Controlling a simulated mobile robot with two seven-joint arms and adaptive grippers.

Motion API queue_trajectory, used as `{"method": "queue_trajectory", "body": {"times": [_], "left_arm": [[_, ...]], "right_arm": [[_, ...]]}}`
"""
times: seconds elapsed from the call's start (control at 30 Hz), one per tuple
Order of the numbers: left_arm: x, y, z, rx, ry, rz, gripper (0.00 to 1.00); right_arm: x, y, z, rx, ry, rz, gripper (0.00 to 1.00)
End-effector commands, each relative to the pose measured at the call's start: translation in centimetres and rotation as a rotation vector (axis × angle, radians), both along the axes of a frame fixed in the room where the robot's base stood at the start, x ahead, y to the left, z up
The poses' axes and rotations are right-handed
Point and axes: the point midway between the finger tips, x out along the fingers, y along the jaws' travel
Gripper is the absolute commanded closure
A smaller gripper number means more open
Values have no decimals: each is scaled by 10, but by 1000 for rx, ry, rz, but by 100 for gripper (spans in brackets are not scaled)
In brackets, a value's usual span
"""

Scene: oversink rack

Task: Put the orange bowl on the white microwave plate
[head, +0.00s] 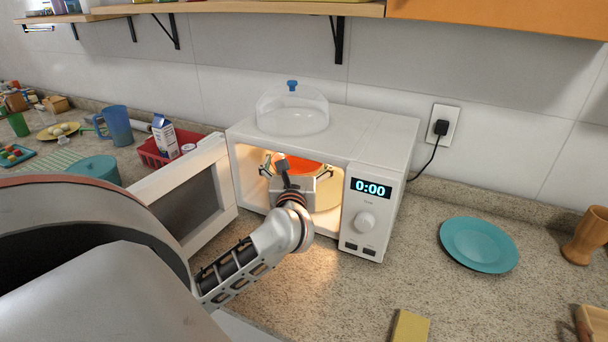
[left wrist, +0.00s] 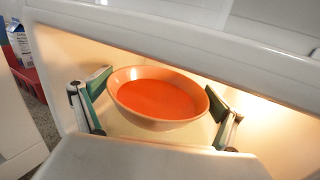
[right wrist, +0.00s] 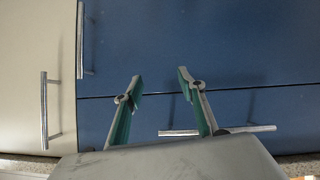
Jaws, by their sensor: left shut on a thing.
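The orange bowl (head: 296,162), with orange-red contents, is inside the lit, open microwave (head: 385,150). In the left wrist view the bowl (left wrist: 158,98) looks level, with a finger at each side. My left gripper (head: 294,176) reaches in through the microwave opening and is shut on the bowl. A pale surface (left wrist: 190,135), perhaps the white microwave plate, shows under the bowl; I cannot tell whether the bowl touches it. My right gripper (right wrist: 160,82) is open and empty in front of blue cabinet fronts.
The microwave door (head: 190,195) stands open to the left, close to my left arm. A clear dome cover (head: 292,110) sits on top of the microwave. A teal plate (head: 479,244) lies to the right. A red basket (head: 150,152) and milk carton (head: 164,136) stand behind the door.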

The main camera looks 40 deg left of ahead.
Motion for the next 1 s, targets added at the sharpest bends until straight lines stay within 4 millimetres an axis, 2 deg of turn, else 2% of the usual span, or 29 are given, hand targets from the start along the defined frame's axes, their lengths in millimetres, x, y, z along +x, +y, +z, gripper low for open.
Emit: {"method": "queue_trajectory", "body": {"times": [0.1, 0.2, 0.3, 0.53, 0.73, 1.0], "left_arm": [[23, 7, 3, 5, -3, 0, 45], [38, 12, 2, 4, -3, 1, 45], [35, 11, -18, 4, 2, 0, 45], [35, 11, -34, 3, -1, -1, 45], [35, 11, -62, 4, 1, 0, 45], [39, 12, -69, 3, -4, -1, 45]], "right_arm": [[-1, -1, 1, -2, 4, 0, 60], [-1, -1, 1, -3, 5, 0, 60], [-1, -1, -1, -3, 4, -1, 60], [0, -1, -1, -3, 3, -1, 60], [1, -1, -1, -2, 0, -1, 60], [2, -1, 3, -1, -4, -2, 60]]}}
